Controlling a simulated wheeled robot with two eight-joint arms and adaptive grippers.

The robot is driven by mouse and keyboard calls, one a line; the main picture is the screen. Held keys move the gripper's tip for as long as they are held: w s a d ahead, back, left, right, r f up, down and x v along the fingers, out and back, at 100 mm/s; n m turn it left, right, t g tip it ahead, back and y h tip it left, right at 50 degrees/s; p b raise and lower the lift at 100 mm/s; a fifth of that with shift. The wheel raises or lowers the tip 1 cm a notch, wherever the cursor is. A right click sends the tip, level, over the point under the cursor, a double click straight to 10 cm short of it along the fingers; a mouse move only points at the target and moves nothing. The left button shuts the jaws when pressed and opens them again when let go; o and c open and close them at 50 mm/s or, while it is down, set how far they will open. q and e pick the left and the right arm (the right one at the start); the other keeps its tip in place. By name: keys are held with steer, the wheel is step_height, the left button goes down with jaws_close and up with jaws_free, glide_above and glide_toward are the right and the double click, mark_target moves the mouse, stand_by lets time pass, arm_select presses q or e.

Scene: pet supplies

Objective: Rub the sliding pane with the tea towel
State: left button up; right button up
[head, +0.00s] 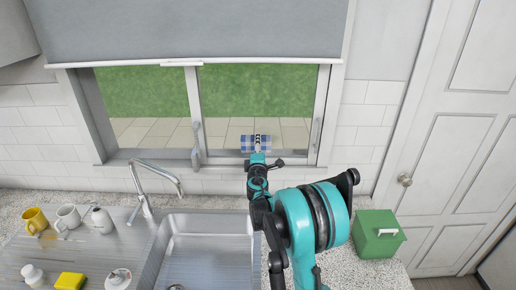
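The tea towel (247,149), blue-and-white checked, is bunched at the lower part of the window's right-hand pane (258,93). My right gripper (259,139) is at the towel, with its dark fingers closed together on the cloth. The towel appears to be against the glass, but the arm hides part of the contact. The pane has a pale frame, with upright handles (196,140) on its left side and at its right edge. My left gripper is not in view.
A steel sink (203,226) with a tall tap (146,190) lies below the window. Mugs (68,217), a yellow sponge (70,281) and white containers stand on the drainer at left. A green box (376,240) sits on the right counter beside a white door (448,140).

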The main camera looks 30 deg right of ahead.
steer(key=shift+x, duration=0.9)
stand_by(0.5)
steer(key=shift+d, duration=0.15)
